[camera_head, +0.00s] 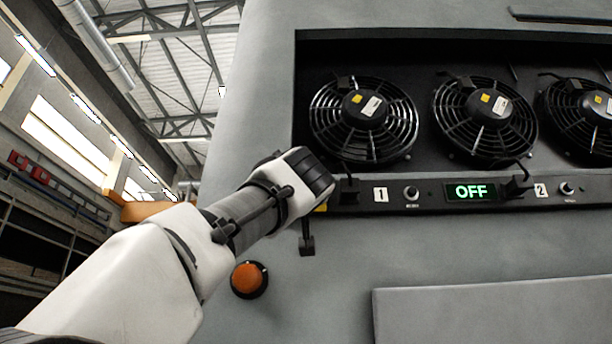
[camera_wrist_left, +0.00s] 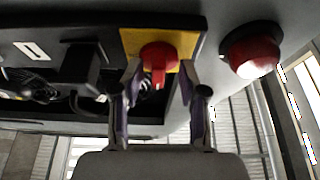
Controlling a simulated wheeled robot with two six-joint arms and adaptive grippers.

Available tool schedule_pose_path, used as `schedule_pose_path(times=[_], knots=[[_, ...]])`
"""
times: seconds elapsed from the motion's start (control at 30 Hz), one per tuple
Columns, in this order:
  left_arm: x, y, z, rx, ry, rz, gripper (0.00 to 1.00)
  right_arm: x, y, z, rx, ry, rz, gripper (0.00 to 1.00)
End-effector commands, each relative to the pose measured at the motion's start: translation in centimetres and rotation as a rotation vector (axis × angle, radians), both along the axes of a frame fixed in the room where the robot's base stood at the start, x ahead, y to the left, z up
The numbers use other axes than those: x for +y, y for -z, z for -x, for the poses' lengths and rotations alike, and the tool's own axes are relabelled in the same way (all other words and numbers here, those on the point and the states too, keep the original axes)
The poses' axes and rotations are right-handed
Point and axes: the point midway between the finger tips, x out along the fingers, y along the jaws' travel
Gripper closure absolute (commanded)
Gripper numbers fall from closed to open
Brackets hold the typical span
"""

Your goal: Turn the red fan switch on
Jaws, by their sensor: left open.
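The red fan switch (camera_wrist_left: 158,58) is a red rotary knob on a yellow plate (camera_wrist_left: 132,40), seen in the left wrist view. Its handle bar points toward my gripper. My left gripper (camera_wrist_left: 160,88) is open, with one finger on each side of the knob; I cannot tell whether they touch it. In the head view my left gripper (camera_head: 318,182) is at the left end of the fan panel and hides the switch; only a sliver of the yellow plate (camera_head: 321,208) shows. The panel's display (camera_head: 470,192) reads OFF in green. My right gripper is not in view.
Several black fans (camera_head: 364,118) sit in the recess above the control strip. Small knobs (camera_head: 411,193) and labels 1 and 2 are along the strip. An orange dome button (camera_head: 249,280) is below my left forearm. A raised grey panel (camera_head: 490,315) is at the lower right.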

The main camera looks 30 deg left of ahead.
Motion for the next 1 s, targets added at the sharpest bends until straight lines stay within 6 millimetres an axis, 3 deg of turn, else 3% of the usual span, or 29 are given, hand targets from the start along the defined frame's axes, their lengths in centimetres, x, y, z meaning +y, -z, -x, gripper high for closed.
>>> schedule_pose_path(times=[0.23,0.33,1.0], knots=[[0.21,0.15,-0.13,0.002,-0.001,0.001,0.65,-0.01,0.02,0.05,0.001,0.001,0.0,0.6],[0.21,0.15,-0.13,0.002,-0.001,0.001,1.0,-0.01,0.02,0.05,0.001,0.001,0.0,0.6],[0.32,0.14,-0.15,0.067,0.0,-0.106,1.0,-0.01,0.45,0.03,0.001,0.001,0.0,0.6]])
